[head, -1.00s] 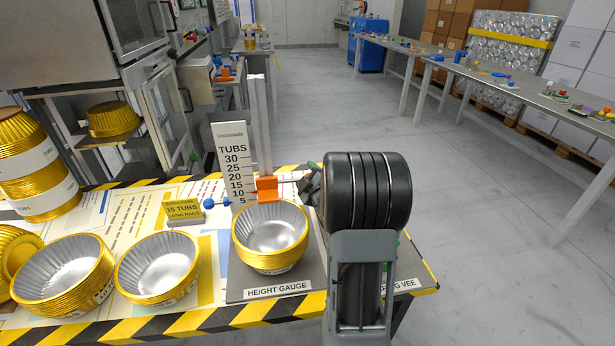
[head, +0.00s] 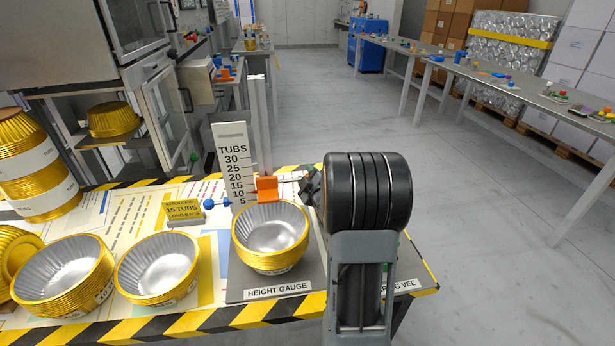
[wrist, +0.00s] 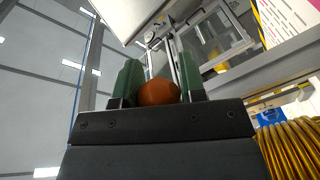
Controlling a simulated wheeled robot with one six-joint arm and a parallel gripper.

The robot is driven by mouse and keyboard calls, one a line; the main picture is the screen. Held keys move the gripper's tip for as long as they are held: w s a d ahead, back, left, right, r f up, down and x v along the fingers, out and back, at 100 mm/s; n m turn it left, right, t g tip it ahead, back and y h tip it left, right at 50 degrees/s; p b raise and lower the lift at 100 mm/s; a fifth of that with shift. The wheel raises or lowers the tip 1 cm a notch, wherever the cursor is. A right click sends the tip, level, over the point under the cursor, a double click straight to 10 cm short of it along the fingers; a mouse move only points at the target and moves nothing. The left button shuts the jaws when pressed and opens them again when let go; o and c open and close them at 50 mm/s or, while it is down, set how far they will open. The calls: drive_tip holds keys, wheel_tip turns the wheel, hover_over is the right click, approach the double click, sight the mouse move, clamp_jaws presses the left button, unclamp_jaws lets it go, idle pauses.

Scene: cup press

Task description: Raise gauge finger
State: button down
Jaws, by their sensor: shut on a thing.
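The height gauge has a white scale plate (head: 231,165) marked TUBS and an upright grey post (head: 261,115). An orange slider block (head: 266,187) sits low on the post, around the 10 to 15 marks, just above the rim of a gold tub stack (head: 270,240). A thin rod runs right from the block to my gripper (head: 308,186), which my wrist partly hides. In the wrist view, the green fingers of my gripper (wrist: 158,80) are closed on a round orange-brown knob (wrist: 158,95).
Two more tub stacks (head: 65,275) (head: 158,270) stand left on the table. A yellow batch card (head: 183,210) reading 15 TUBS and a blue knob (head: 209,204) are beside the gauge. The floor to the right is clear.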

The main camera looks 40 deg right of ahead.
wheel_tip(320, 180, up, 23)
drive_tip(key=p, duration=1)
drive_tip(key=shift+r, duration=0.25)
drive_tip(key=c, duration=0.9)
unclamp_jaws()
drive_tip(key=shift+d, duration=0.1)
drive_tip(key=shift+c, duration=0.2)
drive_tip(key=shift+o, duration=1)
drive_tip(key=shift+f, duration=0.1)
drive_tip(key=shift+f, duration=0.1)
drive_tip(key=p+v, duration=0.1)
drive_tip(key=v, duration=1.3)
drive_tip(key=shift+w, duration=0.1)
